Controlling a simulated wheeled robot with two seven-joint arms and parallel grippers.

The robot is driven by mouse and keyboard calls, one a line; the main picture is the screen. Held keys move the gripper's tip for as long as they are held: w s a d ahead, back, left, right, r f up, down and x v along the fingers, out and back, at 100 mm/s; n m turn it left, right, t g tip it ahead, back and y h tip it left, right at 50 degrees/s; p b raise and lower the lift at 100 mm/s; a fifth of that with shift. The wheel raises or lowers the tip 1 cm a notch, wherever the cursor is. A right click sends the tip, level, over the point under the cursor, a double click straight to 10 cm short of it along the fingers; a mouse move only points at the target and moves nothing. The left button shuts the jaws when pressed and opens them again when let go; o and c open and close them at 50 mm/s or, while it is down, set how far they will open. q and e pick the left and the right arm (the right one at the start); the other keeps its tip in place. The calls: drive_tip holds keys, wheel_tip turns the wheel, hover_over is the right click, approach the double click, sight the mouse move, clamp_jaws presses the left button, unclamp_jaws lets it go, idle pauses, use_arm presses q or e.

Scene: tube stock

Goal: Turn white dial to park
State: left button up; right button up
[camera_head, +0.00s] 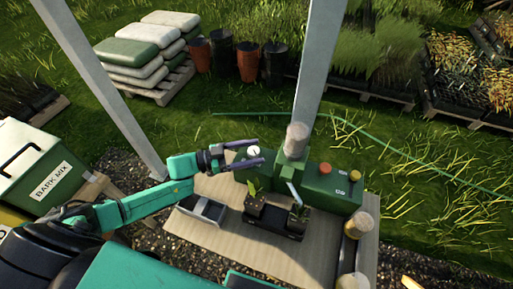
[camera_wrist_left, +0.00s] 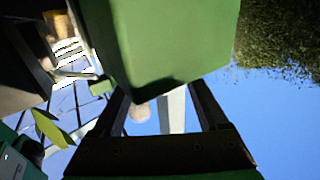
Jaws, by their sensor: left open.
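The white dial (camera_head: 253,151) is on the left end of a green machine housing (camera_head: 330,186) on the bench. In the head view my left gripper (camera_head: 260,150) is open, with its two fingers on either side of the dial. I cannot tell whether they touch it. In the left wrist view the gripper (camera_wrist_left: 160,88) is open, and the green housing (camera_wrist_left: 165,40) fills the space ahead of its fingertips. The dial face and its park mark are not readable. My right gripper is not in view.
A red button (camera_head: 325,168) and a yellow knob (camera_head: 355,175) are on the housing's right part. Potted seedlings (camera_head: 255,204) stand in a black tray in front. A grey post (camera_head: 313,70) rises behind. A bark mix box (camera_head: 35,165) is at left.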

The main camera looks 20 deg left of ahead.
use_arm(q)
drive_tip(key=shift+w+d+r, duration=0.1)
drive_tip(key=shift+w+d, duration=0.1)
drive_tip(key=shift+d, duration=0.2)
drive_tip(key=shift+a, duration=0.15)
drive_tip(key=c, duration=0.3)
clamp_jaws()
drive_tip(key=shift+f+g+b, duration=0.25)
drive_tip(key=shift+g+b, duration=0.05)
drive_tip(key=shift+b, duration=0.35)
drive_tip(key=m+g+b, duration=0.2)
drive_tip(key=g+b, duration=0.1)
drive_tip(key=b, duration=0.2)
drive_tip(key=m+g+h+b, duration=0.1)
drive_tip(key=m+g+b, duration=0.2)
drive_tip(key=b, duration=0.3)
drive_tip(key=m+g+h+b, duration=0.1)
drive_tip(key=m+g+b, duration=0.1)
drive_tip(key=g+b, duration=0.3)
drive_tip(key=shift+f+m+b, duration=0.15)
drive_tip(key=shift+m+b, duration=0.25)
drive_tip(key=shift+b, duration=0.15)
drive_tip(key=shift+r+m+g+b, duration=0.3)
drive_tip(key=shift+m+g+b, duration=0.3)
drive_tip(key=shift+g+b, duration=0.4)
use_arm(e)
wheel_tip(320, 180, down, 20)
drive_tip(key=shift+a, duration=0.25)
